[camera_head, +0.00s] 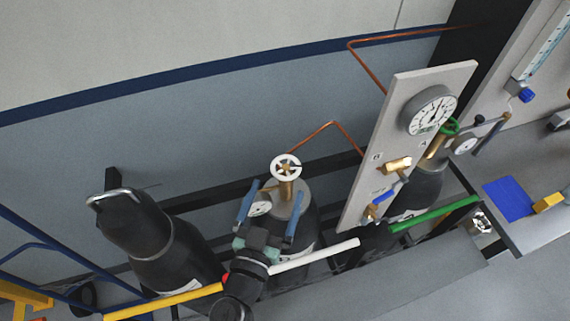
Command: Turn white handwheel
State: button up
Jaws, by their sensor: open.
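The white handwheel (286,167) is a small spoked wheel on top of a brass valve stem (287,189), above a grey-topped dark cylinder (297,205). My gripper (276,188) is open, its two blue fingers apart and pointing up the picture toward the handwheel. In this view the fingers lie on either side of the valve stem and a small white gauge (259,208). The fingertips appear just below the wheel's rim, with no contact visible. I cannot tell the depth between them. My wrist and gripper body hide part of the cylinder.
A tilted grey panel (388,130) to the right carries a large gauge (431,110) and brass valves. A green handwheel (450,128) sits behind it. A dark cylinder (165,250) stands left. Yellow (165,301), white (315,255) and green (435,214) bars run along the front.

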aim_at(281, 179)
jog(key=x, duration=0.7)
jog(key=shift+w, duration=0.1)
jog(key=c, duration=1.2)
